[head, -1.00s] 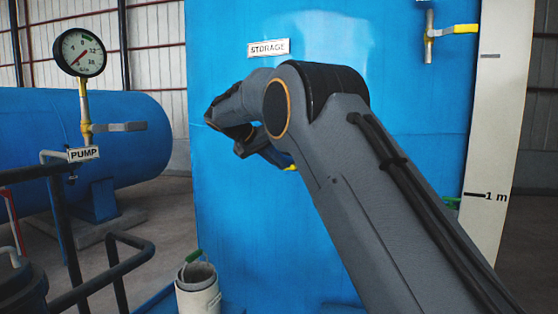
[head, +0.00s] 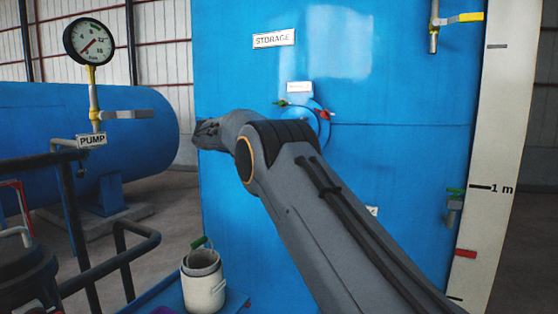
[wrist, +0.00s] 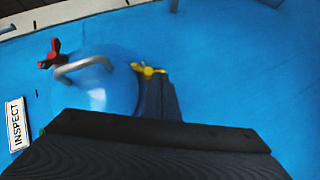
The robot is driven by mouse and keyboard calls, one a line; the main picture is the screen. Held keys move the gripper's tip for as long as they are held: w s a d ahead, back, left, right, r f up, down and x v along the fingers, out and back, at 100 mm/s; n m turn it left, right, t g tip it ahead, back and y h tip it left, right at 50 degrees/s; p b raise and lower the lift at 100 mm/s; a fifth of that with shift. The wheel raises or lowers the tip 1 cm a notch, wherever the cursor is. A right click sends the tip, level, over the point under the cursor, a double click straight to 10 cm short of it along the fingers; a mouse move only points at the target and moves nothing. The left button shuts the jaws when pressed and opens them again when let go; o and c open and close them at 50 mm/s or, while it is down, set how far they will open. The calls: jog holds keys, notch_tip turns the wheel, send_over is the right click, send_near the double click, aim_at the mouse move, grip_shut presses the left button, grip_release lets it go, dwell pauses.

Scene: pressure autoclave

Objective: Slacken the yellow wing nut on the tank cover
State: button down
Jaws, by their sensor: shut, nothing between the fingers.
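The yellow wing nut (wrist: 148,70) shows in the wrist view at the right rim of the round blue tank cover (wrist: 112,88), which has a grey bar handle (wrist: 85,66). My gripper (wrist: 155,80) is shut and empty, its fingertips right at the nut in the picture; I cannot tell whether they touch. A red wing nut (wrist: 50,54) sits at the cover's left side. In the head view, my arm hides the yellow nut and part of the cover (head: 304,108); a green nut (head: 281,103) and the red nut (head: 325,114) show there.
An INSPECT label (wrist: 16,125) is beside the cover. The blue storage tank (head: 400,90) fills the middle of the head view. A pump gauge (head: 89,42), dark railing (head: 120,265) and white bucket (head: 203,290) stand left. A yellow-handled valve (head: 460,18) is at upper right.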

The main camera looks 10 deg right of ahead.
jog(key=f+b, duration=0.1)
jog(key=b, duration=0.1)
jog(key=d+f+b, duration=0.1)
jog(key=b, duration=0.1)
jog(key=s+f+b, duration=0.1)
jog(key=b, duration=0.2)
jog(key=shift+d+f, duration=0.15)
jog(key=shift+d, duration=0.05)
dwell(1.6)
